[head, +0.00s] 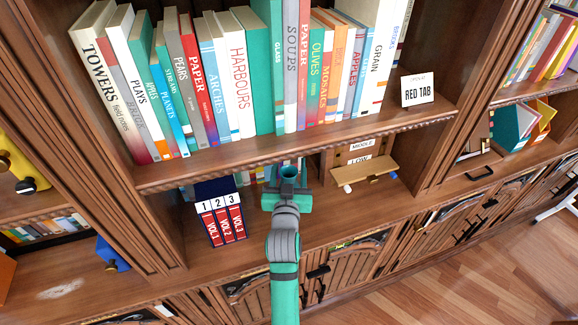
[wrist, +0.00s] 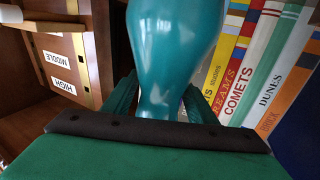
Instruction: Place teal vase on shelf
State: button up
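The teal vase (wrist: 175,45) is glossy and fills the top middle of the wrist view, its narrow part between the two green fingers. My gripper (wrist: 160,100) appears shut on this narrow part, one finger on each side. In the head view my gripper (head: 288,188) reaches into the lower shelf bay, and the vase's dark mouth (head: 289,172) shows just above it.
Red volumes (head: 222,222) marked 1, 2, 3 stand close left of my gripper. A wooden stand (head: 366,170) with height labels is on the right. The upper shelf edge (head: 300,148) runs low above the gripper. Books (wrist: 262,70) stand beside the vase in the wrist view.

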aim_at(288, 182)
jog(key=shift+d, duration=0.1)
jog(key=shift+s+r, duration=0.2)
jog(key=s+a, duration=0.1)
jog(key=s, duration=1.1)
jog(key=shift+n+g+y, duration=0.3)
jog(key=shift+g, duration=0.1)
jog(key=s+f, duration=0.7)
jog(key=shift+a, duration=0.4)
jog(key=s+f+g, duration=0.1)
jog(key=s+f, duration=0.2)
jog(key=s, duration=1.2)
jog(key=s+f+y, duration=0.1)
jog(key=s+f, duration=0.2)
jog(key=s, duration=1.2)
jog(key=shift+f+g, duration=0.2)
jog(key=shift+g, duration=0.2)
jog(key=shift+w+a, duration=0.1)
